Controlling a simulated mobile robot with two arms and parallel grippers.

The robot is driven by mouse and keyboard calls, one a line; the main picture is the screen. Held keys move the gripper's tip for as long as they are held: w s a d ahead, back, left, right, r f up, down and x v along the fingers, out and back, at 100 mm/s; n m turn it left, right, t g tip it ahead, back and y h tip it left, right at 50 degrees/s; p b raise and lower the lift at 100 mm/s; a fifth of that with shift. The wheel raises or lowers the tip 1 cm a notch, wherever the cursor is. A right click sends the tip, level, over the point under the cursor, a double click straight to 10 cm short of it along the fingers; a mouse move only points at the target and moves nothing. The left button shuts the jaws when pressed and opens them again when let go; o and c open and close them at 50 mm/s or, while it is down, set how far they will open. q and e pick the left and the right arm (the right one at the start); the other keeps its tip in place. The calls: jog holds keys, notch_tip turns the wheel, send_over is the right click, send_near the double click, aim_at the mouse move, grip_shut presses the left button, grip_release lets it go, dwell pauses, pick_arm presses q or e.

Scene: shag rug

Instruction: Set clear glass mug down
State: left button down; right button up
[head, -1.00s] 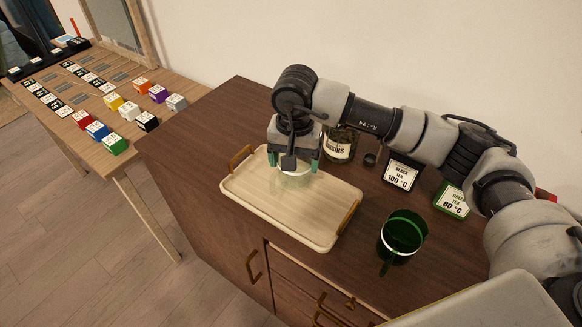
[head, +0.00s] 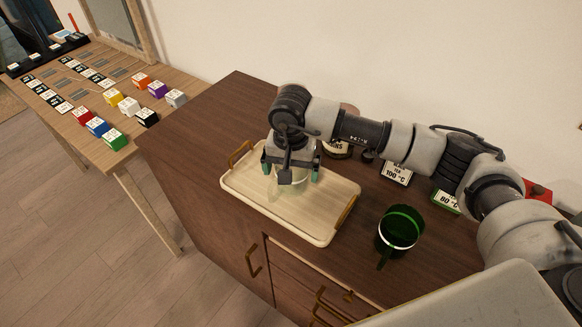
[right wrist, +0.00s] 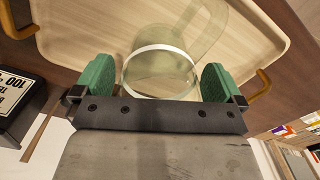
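The clear glass mug (head: 290,186) stands upright on the light wooden tray (head: 325,222), partly hidden by my right gripper in the head view. The right wrist view shows the mug (right wrist: 160,75) with its pale rim near the gripper and its handle pointing away to the upper right. My right gripper (head: 291,174) is above the tray with its green fingers spread, one on each side of the mug. In the right wrist view small gaps show between the fingers (right wrist: 158,82) and the glass. My left gripper is out of view.
A green glass mug (head: 399,230) stands right of the tray on the dark cabinet. A jar (head: 337,149), a black tea box (head: 397,172) and a green tea box (head: 446,201) stand behind. A table with coloured boxes (head: 97,127) is at left.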

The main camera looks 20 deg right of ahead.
jog(key=shift+r, duration=0.1)
jog(key=shift+r, duration=0.2)
notch_tip(320, 180, up, 12)
jog(key=b, duration=0.2)
jog(key=shift+f, duration=0.15)
dwell(0.3)
